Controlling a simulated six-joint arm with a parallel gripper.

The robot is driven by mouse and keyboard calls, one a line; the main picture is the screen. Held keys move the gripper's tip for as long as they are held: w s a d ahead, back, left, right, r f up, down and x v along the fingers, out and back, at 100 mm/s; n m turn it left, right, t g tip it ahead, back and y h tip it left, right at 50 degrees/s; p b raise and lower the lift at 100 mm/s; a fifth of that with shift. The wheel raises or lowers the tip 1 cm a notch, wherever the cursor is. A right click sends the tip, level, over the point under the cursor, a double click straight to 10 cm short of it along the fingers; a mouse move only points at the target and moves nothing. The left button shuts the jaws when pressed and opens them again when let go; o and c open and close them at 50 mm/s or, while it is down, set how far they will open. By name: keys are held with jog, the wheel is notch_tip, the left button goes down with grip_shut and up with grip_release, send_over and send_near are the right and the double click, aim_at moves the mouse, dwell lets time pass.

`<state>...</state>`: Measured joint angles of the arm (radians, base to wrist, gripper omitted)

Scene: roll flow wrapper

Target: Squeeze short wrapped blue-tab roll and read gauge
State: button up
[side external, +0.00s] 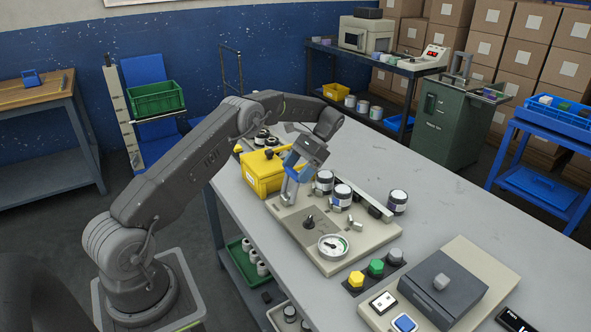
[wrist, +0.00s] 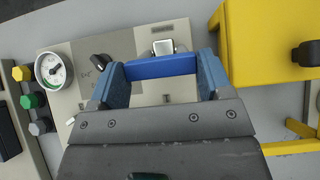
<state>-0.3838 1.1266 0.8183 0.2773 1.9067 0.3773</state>
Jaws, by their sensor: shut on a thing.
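My gripper (side external: 289,196) is over the back left part of the beige gauge plate (side external: 298,239), beside the yellow box. In the wrist view, my gripper (wrist: 161,72) is shut on a blue bar-shaped piece (wrist: 160,67) that spans the space between its two blue-grey fingers. I cannot tell whether this piece is the blue-tab roll, since only one face shows. The round white gauge (side external: 333,247) is at the plate's front; it also shows in the wrist view (wrist: 54,70). Its reading is too small to tell. A black knob (side external: 308,220) stands behind the gauge.
A yellow box (side external: 263,175) stands close beside my gripper. Dark-topped, white-banded cylinders (side external: 342,195) stand behind the plate. Yellow, green and grey buttons (side external: 376,268) and a grey machine (side external: 442,284) are at the front right.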

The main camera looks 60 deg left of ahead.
dwell(0.3)
jog(key=o, duration=1.3)
jog(key=shift+r, duration=0.15)
jog(key=s+a+r, duration=0.7)
jog(key=s+r, duration=0.2)
jog(key=r, duration=0.1)
jog(key=shift+s+r, duration=0.15)
jog(key=shift+r, duration=0.2)
